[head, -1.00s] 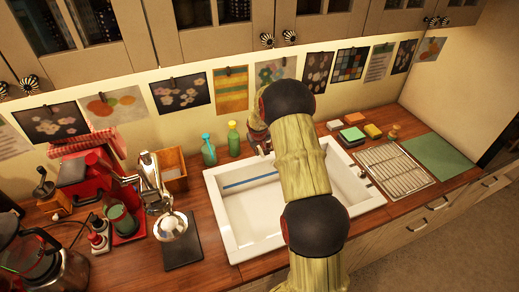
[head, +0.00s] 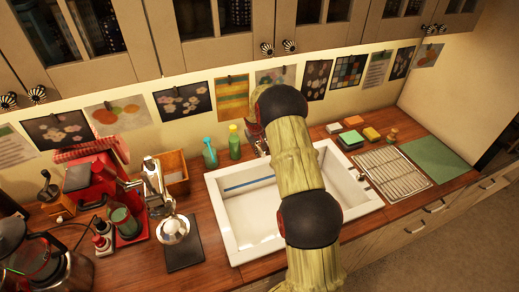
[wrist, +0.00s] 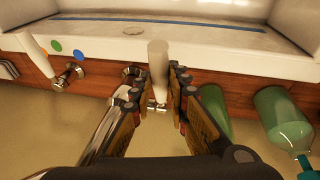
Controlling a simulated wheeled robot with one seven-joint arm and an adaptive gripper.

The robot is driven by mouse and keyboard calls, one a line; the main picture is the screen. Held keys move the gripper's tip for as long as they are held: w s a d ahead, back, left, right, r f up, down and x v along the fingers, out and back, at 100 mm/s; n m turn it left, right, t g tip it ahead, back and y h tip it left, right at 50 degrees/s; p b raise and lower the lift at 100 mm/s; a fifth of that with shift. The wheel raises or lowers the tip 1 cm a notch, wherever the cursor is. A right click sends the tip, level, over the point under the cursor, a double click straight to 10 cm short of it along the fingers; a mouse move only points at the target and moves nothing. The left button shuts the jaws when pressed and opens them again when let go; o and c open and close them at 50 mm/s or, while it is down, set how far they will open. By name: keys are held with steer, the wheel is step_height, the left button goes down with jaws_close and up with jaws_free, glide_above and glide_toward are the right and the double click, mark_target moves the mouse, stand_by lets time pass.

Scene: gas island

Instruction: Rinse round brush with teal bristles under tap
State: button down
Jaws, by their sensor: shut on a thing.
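A small round item with a wooden-looking knob (head: 392,134) stands on the counter beside the sponges, right of the sink; it looks like the round brush, but its bristles are too small to make out. My gripper (wrist: 159,80) is at the back rim of the sink. Its fingers are shut around a pale, tapered rod (wrist: 158,68) that looks like a tap handle. A similar pale handle (wrist: 36,55) shows at the left of the wrist view. In the head view my arm hides the gripper and most of the tap.
The white sink (head: 240,228) looks empty where visible. A teal bottle (head: 210,155) and a green bottle (head: 234,142) stand behind its left part. Sponges (head: 350,138), a wire rack (head: 390,173) and a green mat (head: 437,162) lie to the right.

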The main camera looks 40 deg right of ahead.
stand_by(0.3)
steer(key=c, duration=1.7)
jaws_free()
steer(key=shift+c, duration=0.2)
steer(key=shift+r, duration=0.1)
steer(key=v, duration=1.1)
steer(key=shift+r, duration=0.4)
